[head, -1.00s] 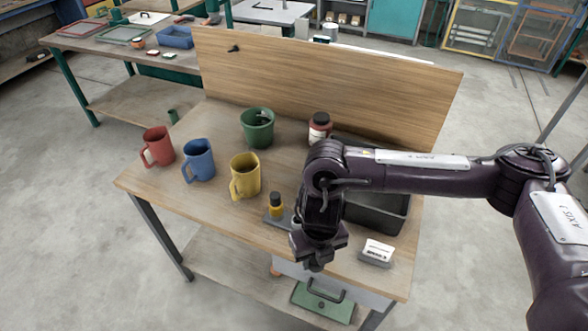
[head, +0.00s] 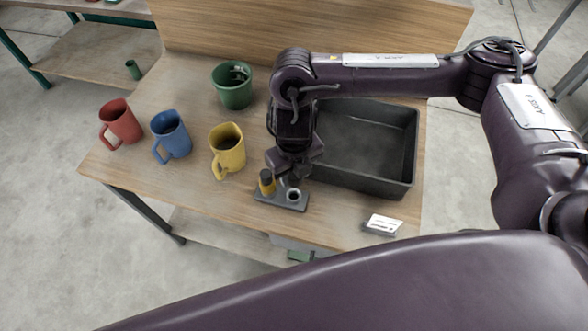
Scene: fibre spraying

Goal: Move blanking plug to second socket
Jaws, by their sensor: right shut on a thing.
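A small grey socket block (head: 282,201) lies near the front edge of the wooden table. My right gripper (head: 287,178) points down just above and behind the block, beside the yellow piece. It is shut on a small dark thing, apparently the blanking plug, mostly hidden between the fingers. I cannot tell whether this touches the socket. My left gripper is not in view.
A dark open tray (head: 408,176) stands right of the gripper. Yellow (head: 228,150), blue (head: 172,135) and red (head: 121,122) mugs stand to the left. A green pot (head: 232,92) is behind. A white-labelled item (head: 383,224) lies at the front right. A wooden board closes the back.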

